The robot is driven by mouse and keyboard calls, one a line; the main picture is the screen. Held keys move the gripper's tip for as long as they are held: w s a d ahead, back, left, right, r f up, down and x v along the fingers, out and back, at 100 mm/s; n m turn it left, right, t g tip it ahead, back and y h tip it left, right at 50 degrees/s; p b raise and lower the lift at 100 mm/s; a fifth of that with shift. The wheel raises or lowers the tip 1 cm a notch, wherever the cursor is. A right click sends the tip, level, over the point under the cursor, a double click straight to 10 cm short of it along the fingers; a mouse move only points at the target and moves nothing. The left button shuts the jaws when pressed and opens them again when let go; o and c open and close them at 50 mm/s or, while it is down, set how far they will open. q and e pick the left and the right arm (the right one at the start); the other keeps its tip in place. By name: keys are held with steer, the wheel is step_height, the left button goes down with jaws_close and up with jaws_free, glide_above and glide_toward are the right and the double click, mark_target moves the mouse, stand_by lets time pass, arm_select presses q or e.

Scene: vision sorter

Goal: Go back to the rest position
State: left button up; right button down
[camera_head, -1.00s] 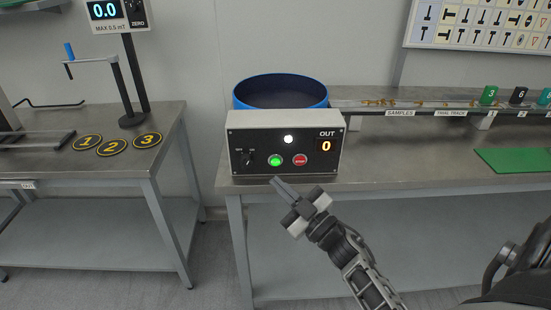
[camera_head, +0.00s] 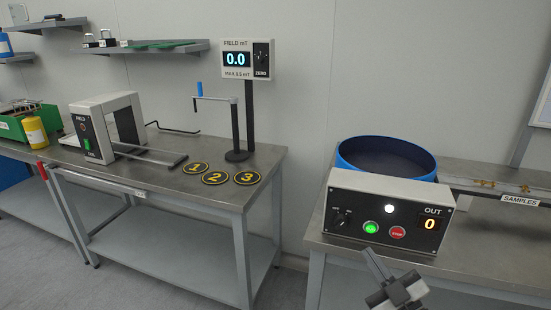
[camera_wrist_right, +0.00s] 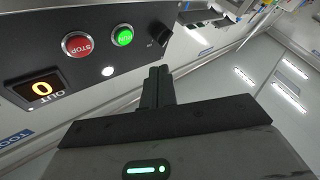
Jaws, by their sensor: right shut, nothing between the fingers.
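My right gripper (camera_head: 376,264) is at the lower right of the head view, in front of the front edge of the right bench. Its fingers are together and hold nothing. It points up and left, below the control box (camera_head: 390,206). In the right wrist view the closed fingers (camera_wrist_right: 156,86) show beside the box's panel, with the green button (camera_wrist_right: 122,37) and the red stop button (camera_wrist_right: 77,45) close by. I cannot tell the exact gap between the fingers and the box. My left gripper is not in view.
A blue-rimmed bowl (camera_head: 388,150) stands behind the box. The left bench (camera_head: 215,192) holds a field meter (camera_head: 247,60) on a post, numbered discs (camera_head: 215,177) and a white frame device (camera_head: 107,127). A floor gap lies between the benches.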

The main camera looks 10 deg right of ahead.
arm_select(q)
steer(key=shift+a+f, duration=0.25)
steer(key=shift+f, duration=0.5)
arm_select(e)
steer(key=s+a+f+m+g+h, duration=0.1)
steer(key=s+a+f+m+g, duration=0.4)
steer(key=s+a+f+g, duration=0.5)
steer(key=s+a+f, duration=0.5)
steer(key=s, duration=0.1)
steer(key=shift+s+f+g, duration=0.2)
steer(key=shift+f+g, duration=0.15)
steer(key=shift+g, duration=0.05)
